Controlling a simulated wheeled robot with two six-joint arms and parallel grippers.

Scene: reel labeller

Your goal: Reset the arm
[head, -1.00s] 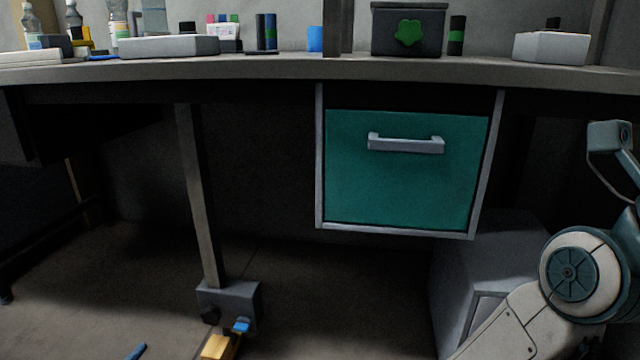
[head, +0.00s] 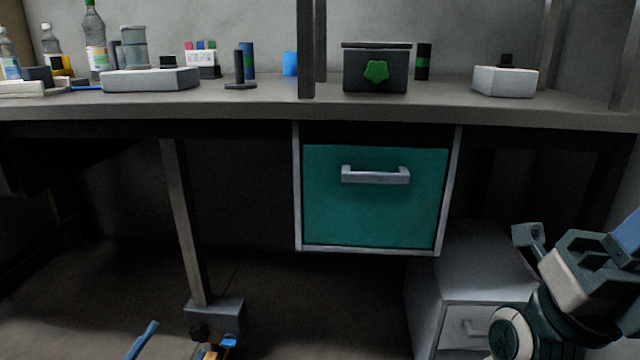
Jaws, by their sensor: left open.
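My left gripper (head: 184,341) shows only in part at the bottom edge of the head view, left of the middle. Its two blue-tipped fingers stand wide apart, with nothing visible between them. It is low, in front of the foot of the bench leg. My right arm (head: 575,285) comes in at the lower right, its dark teal wrist parts in front of the floor cabinet. I cannot make out the right gripper's fingertips; a blue part is cut off by the right edge.
A long grey bench (head: 250,107) crosses the view, with bottles, boxes and a dark box with a green emblem (head: 376,71) on it. A teal drawer (head: 374,215) hangs beneath, shut. A grey floor cabinet (head: 455,285) stands at lower right. The bench leg (head: 187,225) stands left.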

